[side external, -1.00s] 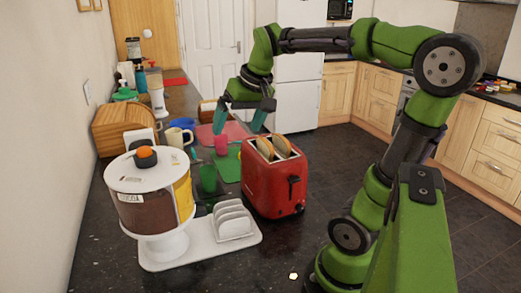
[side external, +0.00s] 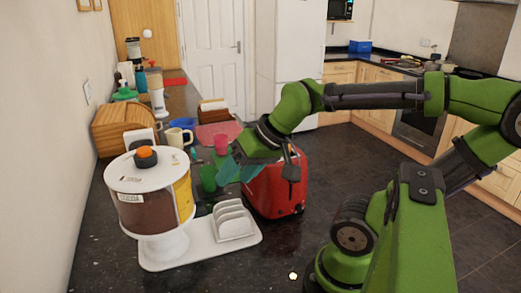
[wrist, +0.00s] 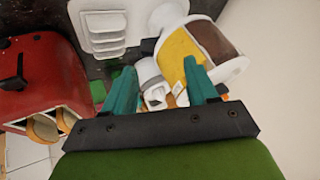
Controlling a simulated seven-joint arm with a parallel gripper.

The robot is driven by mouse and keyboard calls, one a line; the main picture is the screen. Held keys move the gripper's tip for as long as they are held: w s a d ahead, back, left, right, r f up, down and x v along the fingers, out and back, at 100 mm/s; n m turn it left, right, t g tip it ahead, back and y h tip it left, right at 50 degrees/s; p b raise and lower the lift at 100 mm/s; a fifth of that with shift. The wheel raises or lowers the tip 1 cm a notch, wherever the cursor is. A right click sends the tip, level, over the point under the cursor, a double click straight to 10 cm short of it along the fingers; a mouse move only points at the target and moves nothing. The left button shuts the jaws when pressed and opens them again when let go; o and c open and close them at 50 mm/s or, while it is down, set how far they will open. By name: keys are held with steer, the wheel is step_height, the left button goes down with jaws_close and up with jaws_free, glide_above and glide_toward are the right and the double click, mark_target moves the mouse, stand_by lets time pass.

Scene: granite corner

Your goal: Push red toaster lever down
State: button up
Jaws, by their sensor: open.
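The red toaster (side external: 272,190) stands upright on the dark counter, partly hidden behind my gripper and wrist in the side view. Its black lever (side external: 291,176) is on the end facing right and looks raised. In the wrist view the toaster (wrist: 42,72) is at the left, with bread slices (wrist: 45,127) in its slots and the dark lever (wrist: 14,75) at the far left. My gripper (side external: 228,172) is open and empty, beside the toaster's left side in the side view. Its two teal fingers (wrist: 160,88) show apart in the wrist view, pointing toward the dispenser.
A white toast rack on a tray (side external: 180,252) stands in front, left of the toaster. A dispenser (side external: 150,195) with brown and yellow contents is further left.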

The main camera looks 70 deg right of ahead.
steer(key=d+m, duration=0.1)
steer(key=d, duration=0.2)
steer(key=s+d+m+g+h, duration=0.1)
steer(key=d, duration=0.3)
steer(key=d+f+m+g+h, duration=0.1)
steer(key=d, duration=0.3)
steer(key=shift+s+d, duration=0.2)
steer(key=shift+s, duration=0.15)
steer(key=c, duration=0.7)
steer(key=s+d+g, duration=0.1)
steer(key=s+d, duration=0.1)
steer(key=s+d+g, duration=0.1)
steer(key=d, duration=0.1)
steer(key=s+d+g, duration=0.1)
steer(key=s+d, duration=0.1)
steer(key=d, duration=0.1)
steer(key=shift+s+g, duration=0.35)
steer(key=shift+g, duration=0.05)
jaws_close()
steer(key=shift+s+a+r, duration=0.1)
steer(key=shift+s+a, duration=0.1)
steer(key=shift+w+d+f, duration=0.1)
steer(key=shift+w+f, duration=0.05)
steer(key=shift+f, duration=1.6)
steer(key=shift+w+d+f, duration=0.1)
steer(key=shift+w+f, duration=0.05)
steer(key=shift+f, duration=1.6)
